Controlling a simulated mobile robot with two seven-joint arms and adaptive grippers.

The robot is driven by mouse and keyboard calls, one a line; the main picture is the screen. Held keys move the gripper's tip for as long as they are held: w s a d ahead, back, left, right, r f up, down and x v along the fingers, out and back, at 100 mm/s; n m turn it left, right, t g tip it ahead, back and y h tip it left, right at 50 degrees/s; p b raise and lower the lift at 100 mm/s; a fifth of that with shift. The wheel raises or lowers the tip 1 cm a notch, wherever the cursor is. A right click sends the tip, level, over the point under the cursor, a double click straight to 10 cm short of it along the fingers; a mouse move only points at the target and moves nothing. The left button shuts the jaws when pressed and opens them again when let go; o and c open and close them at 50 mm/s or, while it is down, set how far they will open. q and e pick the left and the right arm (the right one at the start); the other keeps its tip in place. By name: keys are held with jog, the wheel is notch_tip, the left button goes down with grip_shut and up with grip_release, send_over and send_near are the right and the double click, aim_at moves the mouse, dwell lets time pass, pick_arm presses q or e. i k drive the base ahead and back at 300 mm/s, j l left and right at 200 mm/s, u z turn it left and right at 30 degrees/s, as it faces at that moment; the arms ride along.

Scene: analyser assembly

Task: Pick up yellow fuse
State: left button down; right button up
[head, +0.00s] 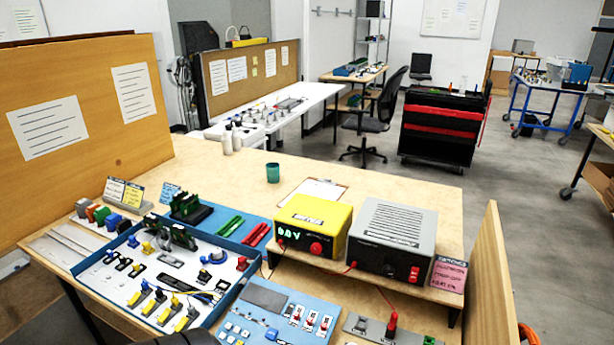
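A blue-rimmed tray (92,262) with a white bed lies at the front left of the wooden bench. It holds many small parts, several of them yellow. One small yellow part (146,248) sits near the tray's back left. Several yellow-and-dark parts (164,311) stand in a row at the tray's front. They are too small to tell which one is the yellow fuse. Neither gripper can be made out. A dark rounded shape at the bottom edge may be part of my own arm.
A yellow box (313,225) and a grey box (393,240) stand on a low wooden riser right of the tray. A blue panel (265,297) lies in front. A green cup (272,173) and clipboard (312,191) stand behind. A wooden partition (90,120) rises at left.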

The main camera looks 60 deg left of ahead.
aim_at(136, 267)
jog(key=k+j+u, duration=0.2)
jog(key=j+u, duration=0.15)
jog(key=j, duration=1)
jog(key=j+u, duration=0.35)
jog(key=j, duration=1)
jog(key=i+j+u, duration=0.1)
jog(key=j+u, duration=0.25)
jog(key=j, duration=1.05)
